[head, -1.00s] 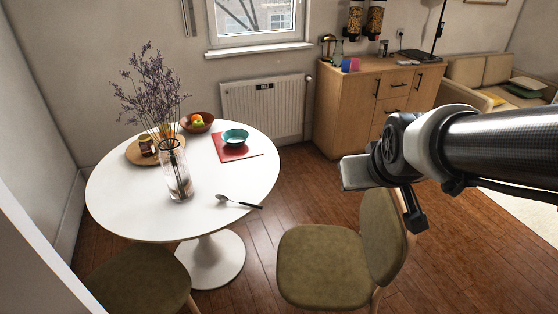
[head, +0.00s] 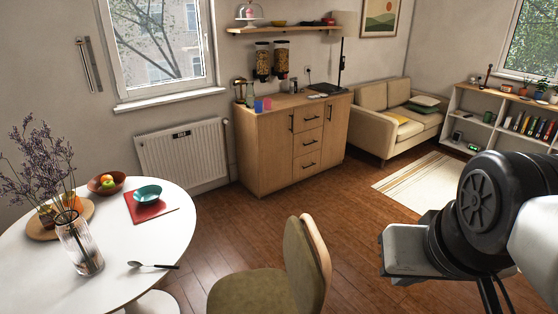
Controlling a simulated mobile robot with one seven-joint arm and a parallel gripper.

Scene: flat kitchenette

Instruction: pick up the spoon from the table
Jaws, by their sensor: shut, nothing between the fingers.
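The spoon (head: 152,265) lies on the white round table (head: 150,234) near its right edge. Its bowl end points left and its dark handle points right. My gripper (head: 392,252) is at the right of the head view, over the floor and well to the right of the table and spoon. It is shut and empty, and it is not touching anything.
A glass vase with lavender (head: 80,248), a fruit bowl (head: 106,184) and a teal bowl (head: 148,195) on a red mat stand on the table. An olive chair (head: 300,260) stands between table and gripper. A wooden cabinet (head: 275,160) is behind.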

